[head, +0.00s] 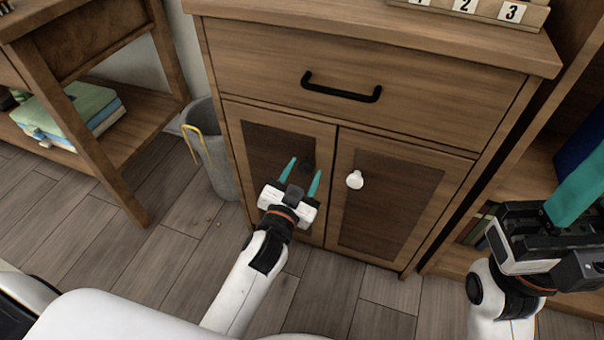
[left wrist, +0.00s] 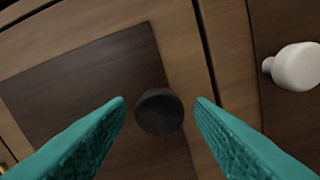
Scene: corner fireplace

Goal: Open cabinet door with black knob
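The wooden cabinet (head: 365,50) has a drawer above two doors. The left door (head: 257,140) carries a round black knob (head: 307,164) near its right edge. The right door (head: 395,200) carries a white knob (head: 355,180). Both doors are closed. My left gripper (head: 304,178) is open in front of the left door. In the left wrist view the black knob (left wrist: 160,112) lies between the two teal fingers (left wrist: 160,105), with gaps on both sides. The white knob (left wrist: 294,66) is at the right there. My right gripper (head: 575,190) is at the right edge, its fingertips partly out of frame.
A grey bin (head: 212,150) with a yellow item on its rim stands left of the cabinet. A side table (head: 105,160) with folded cloths is at far left. A shelf (head: 460,262) with books adjoins the right.

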